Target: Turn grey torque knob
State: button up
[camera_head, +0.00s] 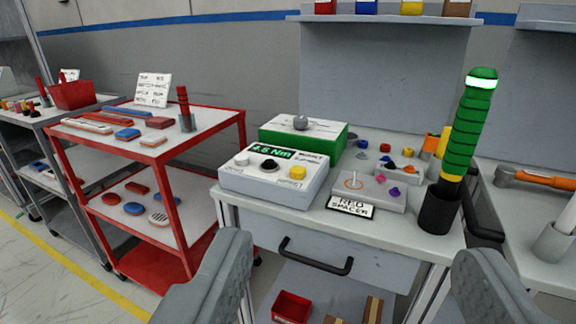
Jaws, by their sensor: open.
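A white control box (275,186) stands on the grey workbench (390,231) in the middle of the view. Its green display (271,151) reads about 4.5 Nm. Its top carries a whitish knob (242,158), a black knob (269,164) and a yellow knob (297,172). Behind it, a green box (325,145) with a white top carries a round grey knob (300,122). I cannot tell from labels which is the torque knob. My gripper (350,285) is open and empty in the foreground, fingers wide apart, in front of the bench and touching no knob.
A dark holder (440,208) with a green-handled tool stands right of the boxes. A small fixture (367,190) with coloured parts and a "RED SPACER" sign (351,207) sits beside them. A black drawer handle (315,262) juts out below. A red cart (152,160) stands left.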

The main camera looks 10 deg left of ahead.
aim_at(300, 122)
jog(key=i+j, duration=0.7)
